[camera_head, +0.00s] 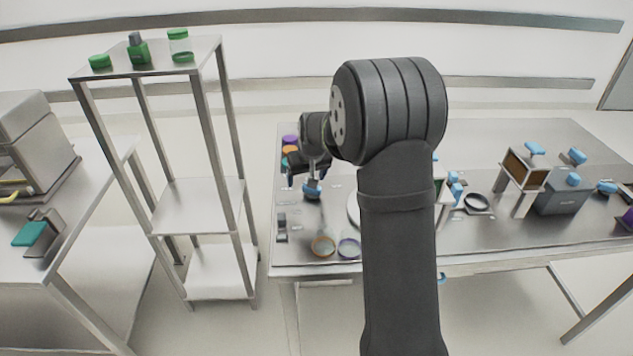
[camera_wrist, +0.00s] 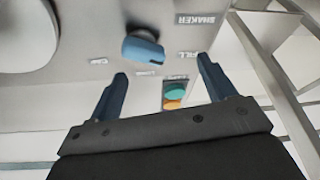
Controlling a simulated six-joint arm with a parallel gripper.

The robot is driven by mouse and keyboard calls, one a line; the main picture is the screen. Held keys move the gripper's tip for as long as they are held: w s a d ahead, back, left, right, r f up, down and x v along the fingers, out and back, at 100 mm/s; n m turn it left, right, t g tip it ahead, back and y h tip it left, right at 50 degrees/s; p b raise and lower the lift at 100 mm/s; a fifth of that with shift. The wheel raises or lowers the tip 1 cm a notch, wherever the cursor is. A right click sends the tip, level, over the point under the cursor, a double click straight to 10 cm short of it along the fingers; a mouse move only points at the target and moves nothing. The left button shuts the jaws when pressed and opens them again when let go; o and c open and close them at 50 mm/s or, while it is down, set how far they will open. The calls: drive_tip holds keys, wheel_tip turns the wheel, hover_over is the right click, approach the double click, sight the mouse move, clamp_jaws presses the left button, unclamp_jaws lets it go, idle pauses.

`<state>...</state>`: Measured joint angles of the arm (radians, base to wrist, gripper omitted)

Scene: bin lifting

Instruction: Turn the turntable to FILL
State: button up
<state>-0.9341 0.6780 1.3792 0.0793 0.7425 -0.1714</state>
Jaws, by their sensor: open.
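A blue knob (camera_wrist: 145,48) stands on the grey panel, just beyond and between my open fingers in the wrist view. Upside-down labels surround it: FILL (camera_wrist: 187,55) to its right, LOAD (camera_wrist: 148,73) below, and what looks like CAP (camera_wrist: 98,62) to its left. I cannot tell which label it points at. My gripper (camera_wrist: 165,85) is open and empty, apart from the knob. In the head view the knob (camera_head: 312,191) shows just below my gripper. A white disc (camera_head: 353,209), likely the turntable, is mostly hidden by my arm; part of a disc (camera_wrist: 22,38) shows in the wrist view.
Green and orange buttons (camera_wrist: 175,91) sit near my right finger. Two ringed dishes (camera_head: 323,246) lie at the bench's front edge. A metal shelf (camera_head: 200,205) with green-lidded items stands left. Blue-handled equipment (camera_head: 525,170) stands right.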

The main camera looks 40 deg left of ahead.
sight(312, 190)
drive_tip(key=s+d+r+m+t+h, duration=0.1)
drive_tip(key=s+r+m, duration=0.1)
drive_tip(key=r+m, duration=0.3)
drive_tip(key=s+d+r+m+t+h, duration=0.1)
drive_tip(key=s+r+m, duration=0.25)
drive_tip(key=r, duration=0.25)
drive_tip(key=shift+t, duration=0.3)
drive_tip(key=x, duration=1.1)
drive_tip(key=w+x, duration=0.1)
drive_tip(key=x, duration=0.5)
drive_tip(key=shift+d, duration=0.1)
drive_tip(key=c, duration=1)
